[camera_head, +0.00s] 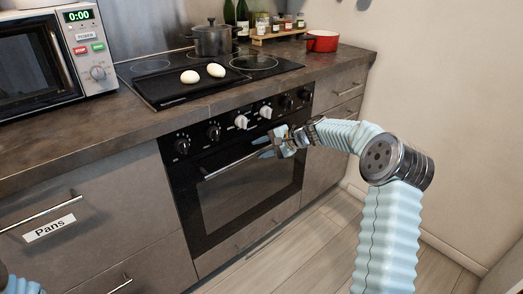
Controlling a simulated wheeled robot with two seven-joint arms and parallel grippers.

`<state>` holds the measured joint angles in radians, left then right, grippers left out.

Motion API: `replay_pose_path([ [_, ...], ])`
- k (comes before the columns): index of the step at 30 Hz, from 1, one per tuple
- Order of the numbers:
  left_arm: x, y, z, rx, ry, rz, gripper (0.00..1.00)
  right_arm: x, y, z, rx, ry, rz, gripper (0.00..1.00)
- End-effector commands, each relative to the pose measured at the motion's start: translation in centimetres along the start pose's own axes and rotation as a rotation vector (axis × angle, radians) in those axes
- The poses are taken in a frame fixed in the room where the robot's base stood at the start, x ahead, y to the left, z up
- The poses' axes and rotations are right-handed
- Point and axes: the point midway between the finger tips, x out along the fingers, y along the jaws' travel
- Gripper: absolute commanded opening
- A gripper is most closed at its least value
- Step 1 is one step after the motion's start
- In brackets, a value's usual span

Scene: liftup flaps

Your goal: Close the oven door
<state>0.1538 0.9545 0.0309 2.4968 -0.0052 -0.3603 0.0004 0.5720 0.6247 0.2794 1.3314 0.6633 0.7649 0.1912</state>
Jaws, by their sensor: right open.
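The oven door (246,193) is a dark glass front with a silver handle (232,165) along its top. It stands upright below the knob panel and looks flush or nearly flush with the cabinets; I cannot tell whether a small gap is left. My right gripper (268,150) is open at the right end of the handle, in front of the door's upper edge. I cannot tell whether its fingers touch the handle. Of my left arm only a small piece shows at the lower left corner; its gripper is out of view.
The cooktop above holds a dark tray (190,88) with two white eggs and a grey pot (212,40). A microwave (55,62) stands at the left and a red pot (322,41) at the right. Drawers flank the oven. The floor (310,243) in front is clear.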

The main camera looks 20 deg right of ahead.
Motion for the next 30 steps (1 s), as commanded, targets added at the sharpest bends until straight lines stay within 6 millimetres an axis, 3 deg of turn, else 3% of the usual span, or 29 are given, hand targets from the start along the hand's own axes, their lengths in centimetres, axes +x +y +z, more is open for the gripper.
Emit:
replay_pose_path([
  [9,0.9,-0.4,0.0,-0.001,0.001,-0.001,0.00,-7.5,0.2,-0.2,-0.001,0.008,0.002,0.42],
  [15,1.2,-0.5,0.0,-0.002,0.001,-0.001,0.00,-11.4,0.2,-0.2,0.000,0.007,0.003,0.42],
  [21,1.2,-0.6,0.0,-0.002,0.002,-0.002,0.00,-12.9,0.2,-0.1,0.001,0.004,0.004,0.42],
  [30,1.2,-0.5,0.0,-0.002,0.002,-0.002,0.00,-13.0,0.2,-0.1,0.001,0.004,0.004,0.42],
])
